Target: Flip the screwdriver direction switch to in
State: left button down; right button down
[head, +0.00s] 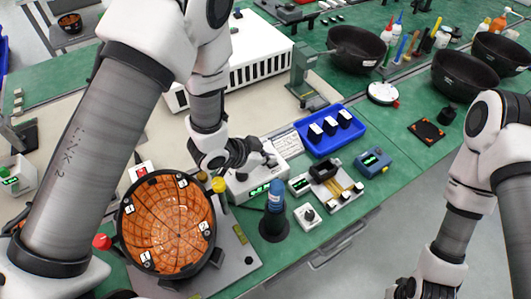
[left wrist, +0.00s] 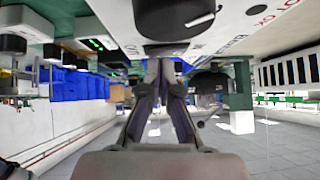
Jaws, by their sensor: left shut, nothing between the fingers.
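A white box with a green display (head: 258,188), likely the screwdriver's controller, stands on the bench's near side. My left gripper (head: 268,158) is over its top, shut and empty. In the left wrist view its fingers (left wrist: 160,68) are together, close to a dark rounded part (left wrist: 174,18) on a white lettered face; I cannot tell whether they touch. The direction switch and its setting cannot be made out. A blue-handled screwdriver (head: 275,195) stands upright in a black holder. My right gripper (head: 405,289) barely shows at the bottom edge, and its fingers are hidden.
An orange-lined round bowl (head: 168,225) is left of the box. A blue tray (head: 355,128) with several dark-topped blocks lies behind right. A small fixture (head: 340,188), a knob box (head: 307,216) and a blue meter (head: 373,162) crowd the right. Green mat farther right is clearer.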

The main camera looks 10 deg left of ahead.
pick_arm(q)
jog(key=r+p, duration=0.4)
jog(key=r, duration=0.1)
jog(key=shift+w+a, duration=0.25)
jog(key=shift+a, duration=0.05)
jog(key=shift+s+a+r+b, duration=0.35)
jog(key=shift+s+a+b, duration=0.25)
jog(key=shift+s, duration=0.05)
jog(key=b+v, duration=0.1)
jog(key=v, duration=0.6)
jog(key=shift+w+a+r, duration=0.15)
jog(key=shift+w+a, duration=0.1)
jog(key=shift+a, duration=0.25)
jog(key=shift+w, duration=0.1)
